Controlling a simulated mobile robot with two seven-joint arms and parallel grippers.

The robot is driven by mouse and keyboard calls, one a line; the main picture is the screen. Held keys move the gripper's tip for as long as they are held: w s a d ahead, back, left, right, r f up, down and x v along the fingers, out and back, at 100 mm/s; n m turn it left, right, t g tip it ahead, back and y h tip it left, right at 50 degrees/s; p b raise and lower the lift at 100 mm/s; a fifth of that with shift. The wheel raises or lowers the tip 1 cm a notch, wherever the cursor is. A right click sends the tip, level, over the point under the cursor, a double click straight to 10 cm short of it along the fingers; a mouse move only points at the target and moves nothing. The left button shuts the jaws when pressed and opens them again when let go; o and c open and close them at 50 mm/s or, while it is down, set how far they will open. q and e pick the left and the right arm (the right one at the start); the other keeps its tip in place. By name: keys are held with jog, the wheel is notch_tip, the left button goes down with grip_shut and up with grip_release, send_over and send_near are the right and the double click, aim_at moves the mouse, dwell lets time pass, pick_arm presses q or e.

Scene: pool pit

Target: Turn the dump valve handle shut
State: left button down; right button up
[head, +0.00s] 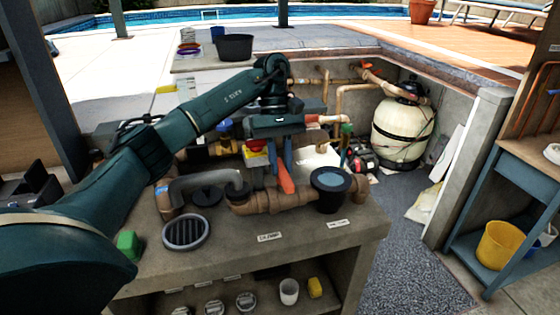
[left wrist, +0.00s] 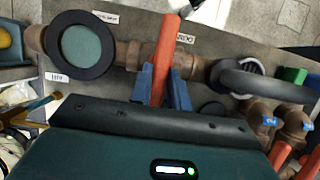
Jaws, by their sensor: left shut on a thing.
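The orange-red valve handle (head: 286,182) sits on a brown pipe valve (head: 262,203) above the near concrete ledge. In the left wrist view the handle (left wrist: 167,45) lies across the brown pipe (left wrist: 194,62), close to a right angle with a slight tilt. My left gripper (head: 280,168) comes from above with its blue fingers on either side of the handle and is shut on it. In the left wrist view the fingers (left wrist: 161,75) clasp the handle, and the gripper body hides its lower end. My right gripper is in neither view.
A dark round-lidded strainer (head: 331,185) stands right of the valve, and a grey curved pipe (head: 205,183) lies left. A green block (head: 129,245) and a round grate (head: 185,233) are on the ledge (head: 300,258). A cream filter tank (head: 402,130) stands behind right.

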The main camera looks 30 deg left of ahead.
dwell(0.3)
pick_arm(q)
jog(key=c, duration=1.3)
grip_release()
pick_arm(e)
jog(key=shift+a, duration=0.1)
pick_arm(q)
jog(key=shift+r, duration=0.1)
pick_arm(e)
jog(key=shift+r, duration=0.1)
pick_arm(q)
jog(key=shift+w+a+r, duration=0.1)
jog(key=shift+w+r, duration=0.05)
jog(key=shift+r, duration=0.2)
jog(key=p+v, duration=0.4)
jog(key=v, duration=0.8)
jog(key=shift+w+r+p, duration=0.1)
jog(key=shift+r+p, duration=0.05)
jog(key=shift+p, duration=0.25)
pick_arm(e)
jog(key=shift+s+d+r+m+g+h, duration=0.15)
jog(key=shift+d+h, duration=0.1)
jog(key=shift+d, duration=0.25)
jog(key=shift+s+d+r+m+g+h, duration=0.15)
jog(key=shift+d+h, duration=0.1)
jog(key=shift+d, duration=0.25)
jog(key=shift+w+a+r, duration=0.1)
